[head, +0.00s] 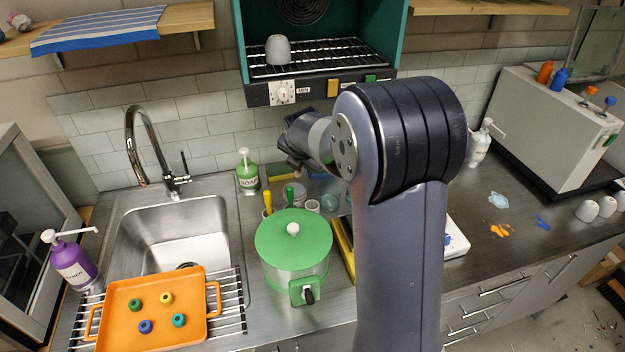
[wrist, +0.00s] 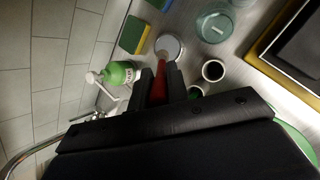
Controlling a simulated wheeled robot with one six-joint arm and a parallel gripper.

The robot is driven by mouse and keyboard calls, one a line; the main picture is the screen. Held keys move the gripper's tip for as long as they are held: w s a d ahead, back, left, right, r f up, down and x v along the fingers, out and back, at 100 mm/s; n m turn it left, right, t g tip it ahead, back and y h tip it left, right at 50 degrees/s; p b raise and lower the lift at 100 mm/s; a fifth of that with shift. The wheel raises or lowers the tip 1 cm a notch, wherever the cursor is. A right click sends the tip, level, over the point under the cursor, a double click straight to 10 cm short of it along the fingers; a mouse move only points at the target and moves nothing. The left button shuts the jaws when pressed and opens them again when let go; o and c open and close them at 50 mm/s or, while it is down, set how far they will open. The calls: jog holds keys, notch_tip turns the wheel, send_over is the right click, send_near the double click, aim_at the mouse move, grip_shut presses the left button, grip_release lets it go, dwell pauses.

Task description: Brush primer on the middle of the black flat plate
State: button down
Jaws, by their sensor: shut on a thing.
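My gripper (wrist: 160,82) is shut on a red handle (wrist: 158,88) in the wrist view. The handle points towards a round grey-white jar or lid (wrist: 168,45); I cannot tell whether its far end is inside or above it. In the head view my gripper (head: 293,160) hangs over the back of the counter, near the green soap bottle. A black flat plate (wrist: 304,46) lies in a yellow-edged frame at the upper right of the wrist view. In the head view my arm hides most of that area, and only the yellow edge (head: 345,250) shows.
A green-lidded pot (head: 292,240) stands in front, with cups holding yellow (head: 267,200) and green handles behind it. The soap bottle (wrist: 118,74), a sponge (wrist: 133,35), a dark-filled cup (wrist: 213,70) and a glass jar (wrist: 214,22) surround my gripper. A tiled wall is close behind.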

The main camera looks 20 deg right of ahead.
aim_at(298, 176)
jog(key=shift+t, duration=0.5)
jog(key=w, duration=0.1)
jog(key=w+f, duration=0.1)
jog(key=w, duration=0.1)
jog(key=shift+w+a+f, duration=0.15)
jog(key=shift+w+f, duration=0.2)
notch_tip(298, 176, down, 6)
jog(key=b, duration=0.5)
jog(key=shift+r+b, duration=0.1)
jog(key=shift+b, duration=0.25)
jog(key=shift+f, duration=0.4)
jog(key=shift+s+f+p, duration=0.15)
jog(key=shift+f+p, duration=0.2)
dwell(2.6)
jog(key=shift+r, duration=0.15)
dwell(0.5)
notch_tip(298, 176, up, 7)
jog(key=p, duration=0.7)
dwell(0.7)
